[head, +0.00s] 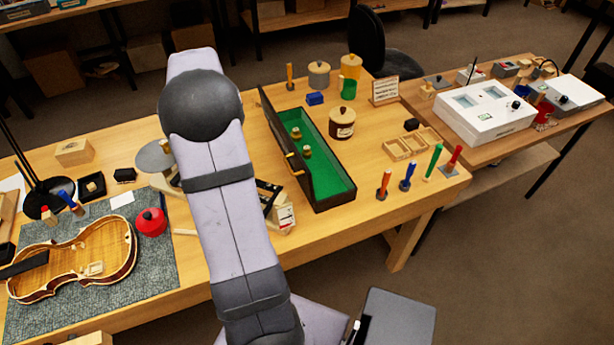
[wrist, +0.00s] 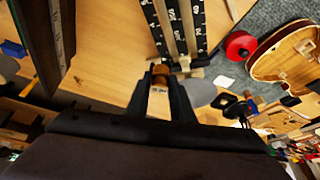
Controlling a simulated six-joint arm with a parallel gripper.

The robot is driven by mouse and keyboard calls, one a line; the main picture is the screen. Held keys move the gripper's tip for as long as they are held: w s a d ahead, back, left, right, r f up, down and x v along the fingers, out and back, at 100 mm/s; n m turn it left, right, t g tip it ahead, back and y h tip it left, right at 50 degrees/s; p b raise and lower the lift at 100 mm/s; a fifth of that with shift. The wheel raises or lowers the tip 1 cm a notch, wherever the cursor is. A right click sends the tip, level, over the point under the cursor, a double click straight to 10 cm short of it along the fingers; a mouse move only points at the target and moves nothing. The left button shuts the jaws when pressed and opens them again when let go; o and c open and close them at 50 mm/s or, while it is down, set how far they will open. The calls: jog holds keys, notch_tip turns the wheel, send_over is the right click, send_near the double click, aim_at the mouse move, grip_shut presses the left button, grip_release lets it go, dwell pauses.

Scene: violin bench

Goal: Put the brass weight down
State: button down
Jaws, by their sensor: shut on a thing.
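My gripper (wrist: 161,88) is shut on a small brass-coloured weight (wrist: 161,70), which shows between the two dark fingertips in the wrist view. A pale patch with small dark marks lies below its top. A grey round disc (wrist: 201,91) shows just right of the fingers. In the head view the same disc (head: 151,159) stands left of my arm, which hides the gripper. Whether the weight touches anything is not clear. Two small brass-coloured pieces (head: 307,151) stand in the green-lined case (head: 337,183) to the right of my arm.
A violin body (head: 105,250) lies on a grey mat (head: 160,270) at the left, with a red round tin (head: 151,222) beside it. A black marked device (wrist: 178,22) shows above the gripper in the wrist view. Several coloured-handled tools (head: 409,176) stand at the right. Bare wood shows in front of the case.

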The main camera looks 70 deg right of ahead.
jog(key=s+d+m+b, duration=0.3)
jog(key=s+d, duration=1.5)
jog(key=d, duration=0.1)
jog(key=s+f+h+b, duration=0.1)
jog(key=s+f+b, duration=0.2)
jog(key=s+f, duration=0.4)
notch_tip(320, 180, down, 3)
jog(key=shift+f+m+g, duration=0.2)
jog(key=shift+m+g, duration=0.1)
jog(key=shift+g, duration=0.1)
jog(key=shift+a+f+p, duration=0.15)
jog(key=shift+f+p, duration=0.8)
jog(key=shift+f, duration=4)
jog(key=shift+f, duration=0.2)
jog(key=c, duration=1.6)
grip_release()
jog(key=shift+r, duration=0.1)
